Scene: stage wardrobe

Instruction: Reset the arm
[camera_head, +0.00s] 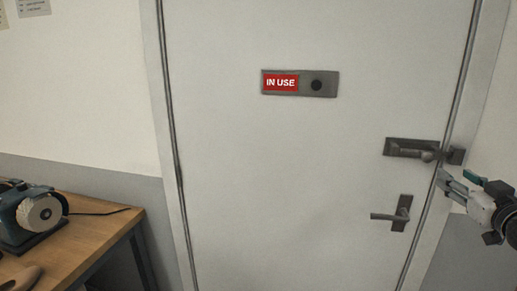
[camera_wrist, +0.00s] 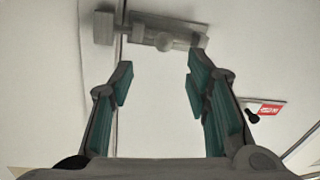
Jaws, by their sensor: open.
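My gripper (camera_head: 456,182) is at the right side of the head view, in front of the right edge of a white door. Its two teal-padded fingers are spread apart with nothing between them, as the wrist view (camera_wrist: 158,80) shows. Just beyond the fingertips is a dark metal slide bolt (camera_head: 408,148) with a knob, mounted near the door's right edge. The bolt also shows in the wrist view (camera_wrist: 170,30). I cannot tell from these frames whether a fingertip touches it.
The white door (camera_head: 300,180) is shut and carries a red "IN USE" sign (camera_head: 281,83). A lever handle (camera_head: 398,214) is below the bolt. A wooden bench (camera_head: 95,222) with a bench grinder (camera_head: 30,212) stands at the left. The space before the door's middle looks clear.

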